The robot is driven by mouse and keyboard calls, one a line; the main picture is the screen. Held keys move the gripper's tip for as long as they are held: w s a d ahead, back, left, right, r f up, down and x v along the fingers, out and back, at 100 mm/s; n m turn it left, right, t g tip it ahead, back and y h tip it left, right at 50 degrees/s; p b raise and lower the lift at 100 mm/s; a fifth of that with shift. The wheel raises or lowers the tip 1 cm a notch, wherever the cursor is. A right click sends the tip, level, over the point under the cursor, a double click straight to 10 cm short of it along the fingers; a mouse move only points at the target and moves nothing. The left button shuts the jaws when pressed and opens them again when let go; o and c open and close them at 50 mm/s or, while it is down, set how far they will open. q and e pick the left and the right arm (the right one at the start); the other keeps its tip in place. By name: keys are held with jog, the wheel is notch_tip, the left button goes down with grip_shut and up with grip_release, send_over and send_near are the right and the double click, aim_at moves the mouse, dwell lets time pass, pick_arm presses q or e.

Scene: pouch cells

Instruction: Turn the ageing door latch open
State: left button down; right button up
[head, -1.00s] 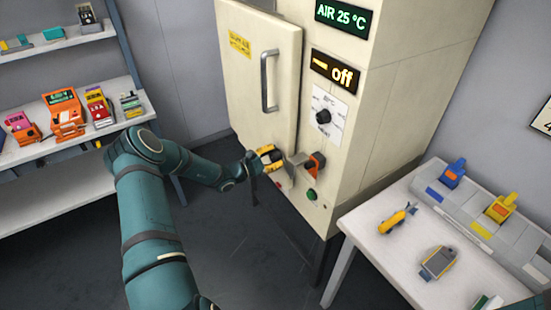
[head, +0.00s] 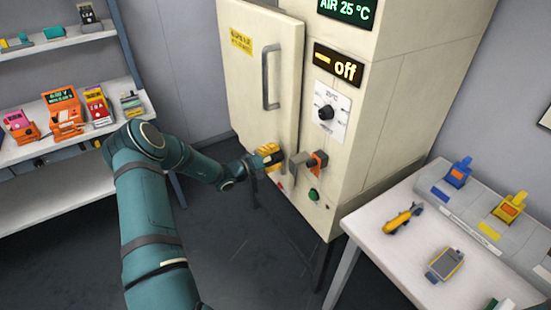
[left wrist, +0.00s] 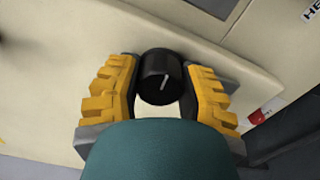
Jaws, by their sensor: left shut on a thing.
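The cream ageing cabinet's door (head: 255,85) has a tall grey handle (head: 268,78) and looks shut. Low on its right side, my left gripper (head: 270,154) is at the latch. In the left wrist view, the yellow-padded fingers of my gripper (left wrist: 159,88) are on both sides of a round black latch knob (left wrist: 160,77). The knob has a slanted white mark. A grey latch bar (head: 299,160) shows beside the gripper, by an orange catch (head: 320,162) on the frame. The knob is hidden in the head view. My right gripper is not in view.
A dial (head: 326,113) and a green button (head: 314,194) are on the cabinet front. A display (head: 338,66) reads "off". A white table (head: 385,260) with tools stands at right. A shelf (head: 40,150) with devices stands at left.

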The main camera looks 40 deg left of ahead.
pick_arm(q)
jog(key=shift+d+m, duration=0.1)
jog(key=shift+m, duration=0.5)
jog(key=shift+c, duration=2.2)
grip_release()
jog(key=v, duration=1.2)
